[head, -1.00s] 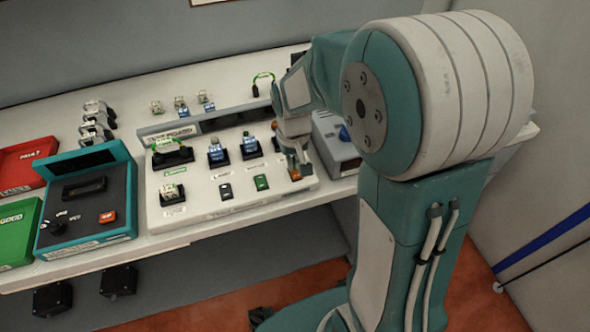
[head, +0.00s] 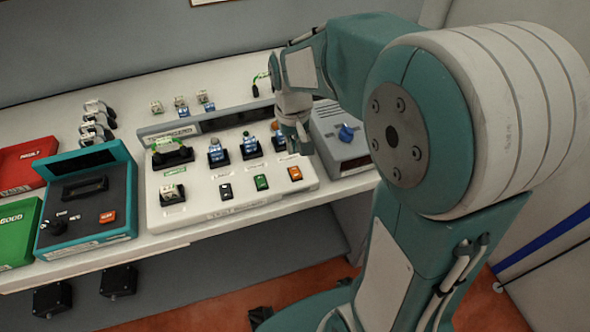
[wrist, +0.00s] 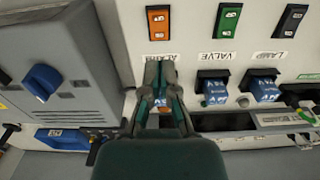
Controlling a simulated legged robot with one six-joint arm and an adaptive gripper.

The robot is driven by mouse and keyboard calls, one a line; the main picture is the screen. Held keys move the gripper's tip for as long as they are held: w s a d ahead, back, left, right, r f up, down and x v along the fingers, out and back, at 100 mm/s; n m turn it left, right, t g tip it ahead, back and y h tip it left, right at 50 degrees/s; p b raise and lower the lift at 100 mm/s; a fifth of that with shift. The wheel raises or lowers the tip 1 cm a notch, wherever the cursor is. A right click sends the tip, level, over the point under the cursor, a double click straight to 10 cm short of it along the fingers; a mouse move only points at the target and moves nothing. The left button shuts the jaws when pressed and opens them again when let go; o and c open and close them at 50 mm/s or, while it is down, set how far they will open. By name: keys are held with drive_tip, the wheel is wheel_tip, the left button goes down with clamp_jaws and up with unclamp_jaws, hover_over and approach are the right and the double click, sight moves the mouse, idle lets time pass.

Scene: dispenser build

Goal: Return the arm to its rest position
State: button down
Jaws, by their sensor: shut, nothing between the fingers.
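My gripper (head: 301,146) hangs over the right part of the white test panel (head: 235,203), its fingers together and empty. The wrist view shows the closed fingers (wrist: 160,68) just below the orange ALARM switch (wrist: 158,22). They partly hide a blue and orange part behind them. The orange switch is clear of the fingers in the head view (head: 295,173). My arm is bent, reaching from the right over the bench. Its rest position is not marked in view.
Blue modules sit by VALVE (wrist: 215,90) and LAMP (wrist: 263,88). A grey box with a blue knob (head: 346,132) stands right of the panel. A teal console (head: 88,235) and red (head: 22,165) and green (head: 15,240) trays lie left. Air above the bench is mostly free.

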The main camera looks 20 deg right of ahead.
drive_tip(key=shift+r, duration=0.55)
